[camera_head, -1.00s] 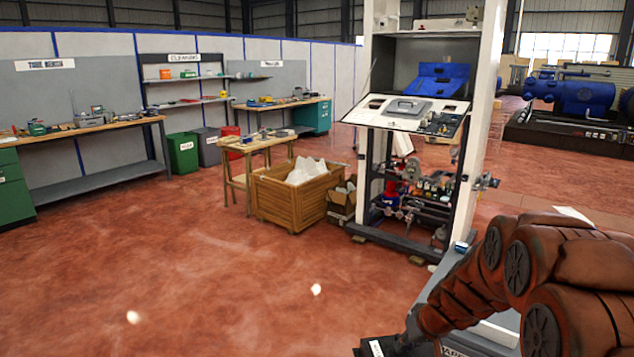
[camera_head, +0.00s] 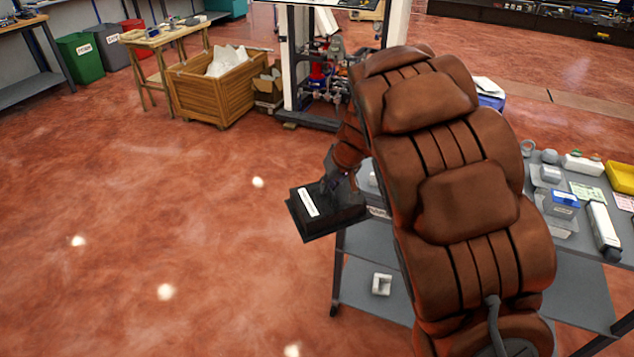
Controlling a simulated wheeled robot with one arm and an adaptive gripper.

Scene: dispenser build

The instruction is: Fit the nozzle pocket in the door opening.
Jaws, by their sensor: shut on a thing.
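A dark, box-shaped piece with a white label, which looks like the nozzle pocket (camera_head: 322,222), hangs over the floor beside the grey table. My gripper (camera_head: 336,188) is shut on it from above; the fingers are small and partly hidden by my arm. The dispenser cabinet (camera_head: 297,75) stands behind, and only its lower frame with red and blue parts and pipework shows. Its upper part is cut off by the top edge, so I cannot see the door opening now. The held piece is well apart from the cabinet.
A grey two-shelf table (camera_head: 352,262) stands at the right, partly behind my arm. Its top bears several small parts and a yellow tray (camera_head: 620,177). A white bracket (camera_head: 381,284) lies on its lower shelf. A wooden crate (camera_head: 215,92) stands left of the cabinet. The left floor is clear.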

